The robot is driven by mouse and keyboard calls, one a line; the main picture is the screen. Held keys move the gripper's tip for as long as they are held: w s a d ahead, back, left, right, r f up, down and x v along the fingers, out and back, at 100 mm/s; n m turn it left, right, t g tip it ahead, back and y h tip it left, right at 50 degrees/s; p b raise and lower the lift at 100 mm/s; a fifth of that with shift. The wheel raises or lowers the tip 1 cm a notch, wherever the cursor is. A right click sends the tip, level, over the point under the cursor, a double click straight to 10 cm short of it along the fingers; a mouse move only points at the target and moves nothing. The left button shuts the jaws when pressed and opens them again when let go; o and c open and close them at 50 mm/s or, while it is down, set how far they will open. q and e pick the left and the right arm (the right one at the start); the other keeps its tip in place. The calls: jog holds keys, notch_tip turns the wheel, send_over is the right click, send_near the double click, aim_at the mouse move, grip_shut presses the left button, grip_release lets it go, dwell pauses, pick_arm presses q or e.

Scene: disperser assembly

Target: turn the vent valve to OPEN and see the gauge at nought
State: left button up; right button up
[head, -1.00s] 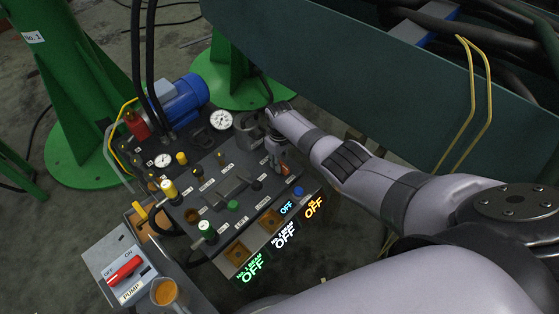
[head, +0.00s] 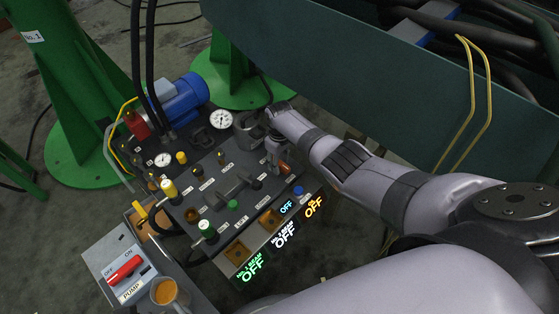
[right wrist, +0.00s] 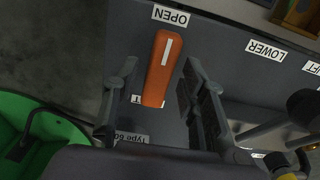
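The vent valve handle (right wrist: 158,68) is an orange lever with a white stripe in the right wrist view. Its striped end points toward the OPEN label (right wrist: 170,16); a label at its other end is mostly hidden. My right gripper (right wrist: 168,85) is open, one finger on each side of the handle, with gaps showing. In the head view my right gripper (head: 274,158) is over the panel's right end, by the orange handle (head: 285,169). A larger white-faced gauge (head: 221,119) and a smaller one (head: 163,160) show; their readings are too small to tell. My left gripper is out of view.
The control panel (head: 215,170) carries several knobs and levers and lit OFF signs (head: 285,237). A pump box (head: 120,268) with a red switch and a cup of orange liquid (head: 164,291) stand at its lower left. A blue motor (head: 180,98) is behind; a green beam (head: 400,80) is at right.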

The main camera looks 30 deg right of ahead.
aim_at(280, 163)
jog(key=shift+r, duration=0.1)
jog(key=shift+w+r, duration=0.1)
jog(key=shift+r, duration=0.5)
notch_tip(280, 163, up, 11)
jog(key=shift+f, duration=0.15)
dwell(0.5)
